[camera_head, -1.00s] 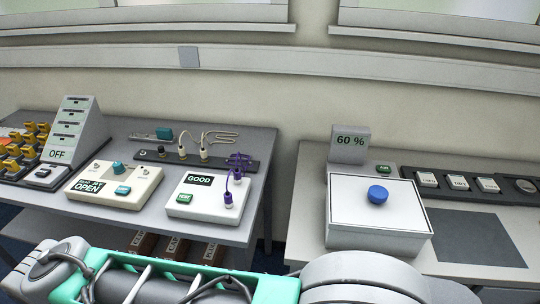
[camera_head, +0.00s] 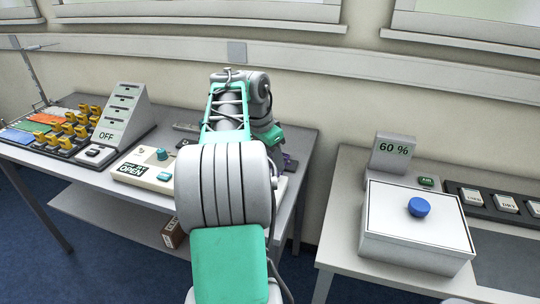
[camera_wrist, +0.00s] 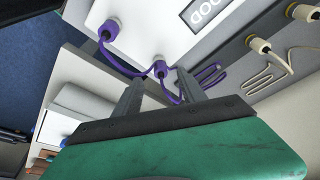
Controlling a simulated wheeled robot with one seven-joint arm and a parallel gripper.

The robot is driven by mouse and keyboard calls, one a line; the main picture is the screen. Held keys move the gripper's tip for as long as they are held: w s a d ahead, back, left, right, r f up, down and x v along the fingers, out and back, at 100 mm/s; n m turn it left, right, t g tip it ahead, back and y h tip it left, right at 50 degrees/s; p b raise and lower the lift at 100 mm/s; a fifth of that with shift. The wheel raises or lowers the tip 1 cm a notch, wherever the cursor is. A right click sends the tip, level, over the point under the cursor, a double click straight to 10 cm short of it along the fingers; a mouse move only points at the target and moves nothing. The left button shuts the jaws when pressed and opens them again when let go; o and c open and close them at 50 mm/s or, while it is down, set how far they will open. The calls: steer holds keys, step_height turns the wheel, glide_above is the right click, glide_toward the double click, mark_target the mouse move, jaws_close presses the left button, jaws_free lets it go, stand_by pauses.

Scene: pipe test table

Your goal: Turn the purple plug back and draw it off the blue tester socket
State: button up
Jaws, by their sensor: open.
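In the wrist view, the white tester (camera_wrist: 142,25) carries two purple plugs with purple leads. One purple plug (camera_wrist: 160,70) appears between the fingertips of my gripper (camera_wrist: 160,82), which is open; I cannot tell whether the fingers are level with it or short of it. The other purple plug (camera_wrist: 108,28) stands farther left. A purple lead (camera_wrist: 125,67) loops between them. The tester's display (camera_wrist: 203,12) is partly cut off by the frame. No blue socket can be made out. In the head view my arm hides the tester and the gripper.
Cream plugs (camera_wrist: 258,44) with pale leads sit on a dark strip nearby. In the head view, a white box marked OPEN (camera_head: 145,170) stands left of my arm. A white box with a blue knob (camera_head: 419,207) stands on the right table. A gap separates the tables.

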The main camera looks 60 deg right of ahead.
mark_target(276, 174)
steer(key=x, duration=0.6)
steer(key=shift+f, duration=0.1)
steer(key=shift+c, duration=0.2)
jaws_close()
steer(key=c, duration=0.7)
jaws_free()
jaws_close()
